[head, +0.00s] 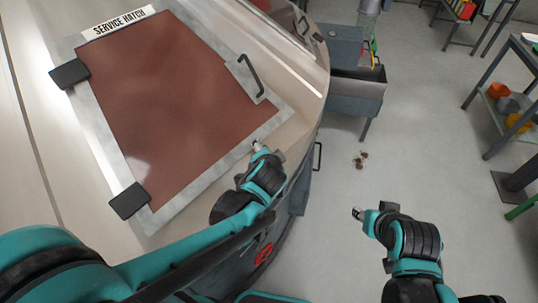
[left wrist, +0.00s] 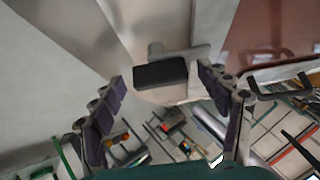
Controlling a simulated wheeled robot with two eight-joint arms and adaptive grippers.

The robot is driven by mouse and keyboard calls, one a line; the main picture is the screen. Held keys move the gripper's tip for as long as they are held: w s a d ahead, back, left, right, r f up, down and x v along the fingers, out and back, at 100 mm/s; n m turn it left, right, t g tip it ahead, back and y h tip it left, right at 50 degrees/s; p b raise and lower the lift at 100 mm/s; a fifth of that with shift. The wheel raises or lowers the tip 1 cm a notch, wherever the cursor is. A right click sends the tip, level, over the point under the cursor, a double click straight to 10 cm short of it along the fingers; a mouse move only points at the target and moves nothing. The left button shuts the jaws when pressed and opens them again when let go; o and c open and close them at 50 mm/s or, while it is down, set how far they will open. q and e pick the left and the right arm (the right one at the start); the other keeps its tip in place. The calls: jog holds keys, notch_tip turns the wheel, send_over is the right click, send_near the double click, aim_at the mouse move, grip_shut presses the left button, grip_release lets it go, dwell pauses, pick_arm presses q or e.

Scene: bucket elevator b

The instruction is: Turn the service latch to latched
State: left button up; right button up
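The hatch marked SERVICE HATCH (head: 175,95) is a red-brown panel with a grey frame, shut on the sloping casing. My left gripper (head: 257,146) is over its lower right edge. In the left wrist view, my left gripper (left wrist: 168,98) has its two dark finger pads spread wide. A dark rectangular block (left wrist: 160,74) on a pale grey mount shows between and beyond the pads, with nothing gripped. It may be the service latch; in the head view I cannot make it out near my gripper. My right gripper (head: 357,213) is over the floor, away from the hatch; its fingers are too small to judge.
A black handle (head: 250,78) stands on the hatch's right side. Black hinge blocks (head: 70,74) and (head: 130,200) are on its left side. A grey tool bin (head: 355,92) is beyond the casing. Shelves (head: 510,100) stand at the right. Small brown debris (head: 361,159) lies on otherwise open floor.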

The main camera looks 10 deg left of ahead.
pick_arm(q)
jog(key=v, duration=1.2)
jog(key=shift+a, duration=0.1)
jog(key=shift+f, duration=0.1)
dwell(0.5)
